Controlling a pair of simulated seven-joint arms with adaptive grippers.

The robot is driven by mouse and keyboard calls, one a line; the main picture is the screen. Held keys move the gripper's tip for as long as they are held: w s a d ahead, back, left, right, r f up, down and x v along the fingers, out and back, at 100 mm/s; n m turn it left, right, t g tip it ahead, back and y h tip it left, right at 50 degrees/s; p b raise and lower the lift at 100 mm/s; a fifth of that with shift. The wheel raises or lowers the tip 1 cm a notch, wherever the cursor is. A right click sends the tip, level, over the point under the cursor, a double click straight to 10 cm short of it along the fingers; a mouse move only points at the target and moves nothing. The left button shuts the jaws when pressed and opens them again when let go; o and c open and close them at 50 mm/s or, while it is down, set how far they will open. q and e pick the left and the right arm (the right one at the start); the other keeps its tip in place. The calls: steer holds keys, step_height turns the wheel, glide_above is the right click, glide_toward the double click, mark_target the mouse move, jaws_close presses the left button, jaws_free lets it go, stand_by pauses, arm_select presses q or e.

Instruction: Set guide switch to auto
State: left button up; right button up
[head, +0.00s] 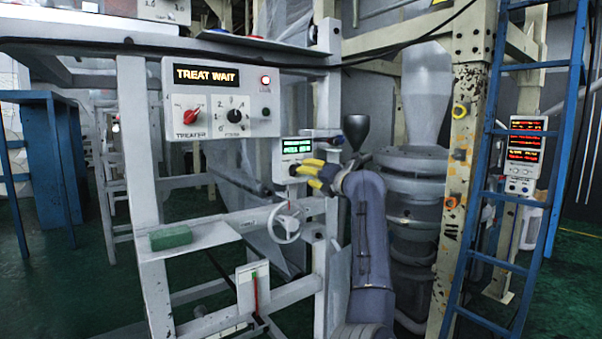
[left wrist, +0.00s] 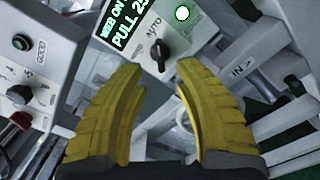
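The guide switch (left wrist: 165,54) is a black knob on a small white box below a green-lettered display (left wrist: 125,18). The word AUTO is printed beside the knob, but I cannot tell for sure where the knob points. The box also shows in the head view (head: 297,147), on the frame post. My left gripper (left wrist: 160,72) has two yellow fingers spread apart, with the knob showing between and just beyond their tips. I see no contact with it. In the head view the left gripper (head: 306,173) is close in front of the box's lower part. My right gripper is not in view.
A larger TREAT WAIT panel (head: 221,98) with red and black knobs is at upper left. A grey handwheel (head: 286,222) is just below the gripper. A green block (head: 171,238) lies on a shelf. A blue ladder (head: 511,220) stands at right.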

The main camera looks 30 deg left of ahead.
arm_select(q)
steer(key=shift+v, duration=2.45)
